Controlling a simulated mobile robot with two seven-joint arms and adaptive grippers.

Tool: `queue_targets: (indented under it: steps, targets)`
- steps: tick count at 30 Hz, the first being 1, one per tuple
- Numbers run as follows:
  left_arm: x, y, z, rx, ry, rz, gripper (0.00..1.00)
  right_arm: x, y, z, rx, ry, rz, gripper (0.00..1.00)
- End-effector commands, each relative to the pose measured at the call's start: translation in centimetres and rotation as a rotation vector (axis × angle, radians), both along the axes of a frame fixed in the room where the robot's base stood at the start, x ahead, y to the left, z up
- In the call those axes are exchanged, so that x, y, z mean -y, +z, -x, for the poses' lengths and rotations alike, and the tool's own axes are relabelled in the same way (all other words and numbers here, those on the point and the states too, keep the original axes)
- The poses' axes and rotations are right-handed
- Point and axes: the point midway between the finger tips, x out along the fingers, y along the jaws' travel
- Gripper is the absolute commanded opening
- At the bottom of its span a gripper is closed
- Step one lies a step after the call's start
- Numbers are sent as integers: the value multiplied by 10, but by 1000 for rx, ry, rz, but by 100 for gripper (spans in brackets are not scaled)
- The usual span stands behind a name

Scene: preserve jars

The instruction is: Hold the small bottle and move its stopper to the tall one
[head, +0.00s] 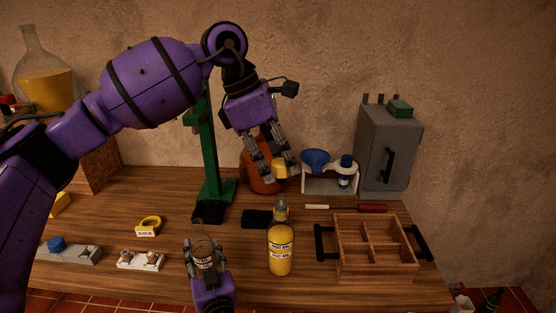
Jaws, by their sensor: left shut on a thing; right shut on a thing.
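The tall bottle (281,246) stands upright on the table, filled with yellow and labelled "500 ML"; its neck is clear glass. My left gripper (281,179) points down above it, shut on the yellow stopper (282,170). The stopper appears over the bottle's neck with a small gap; I cannot tell how exactly it lines up in depth. My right gripper (203,246) comes up from the bottom, shut on the small bottle (203,258), which is clear with a white label. The fingers hide its sides, and its base is hidden.
A wooden divided crate (375,272) with black handles stands right of the tall bottle. A green stand (211,150) rises behind. A yellow ring labelled "JUICE" (149,226) and two pale blocks lie left. A white rack (331,182) and grey cabinet (388,150) stand behind.

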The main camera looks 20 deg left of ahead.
Motion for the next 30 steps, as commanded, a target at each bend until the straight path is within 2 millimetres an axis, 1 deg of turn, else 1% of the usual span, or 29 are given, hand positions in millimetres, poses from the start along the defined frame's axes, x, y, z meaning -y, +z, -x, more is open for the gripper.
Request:
queue_targets:
  steps: [1,5,30]
  targets:
    - [0,0,0,0,0,0,0,0,0,0,0,0,0,19]
    - [0,0,0,0,0,0,0,0,0,0,0,0,0,2]
    - [0,-2,0,-2,0,0,0,1,-4,0,-2,0,2,1]
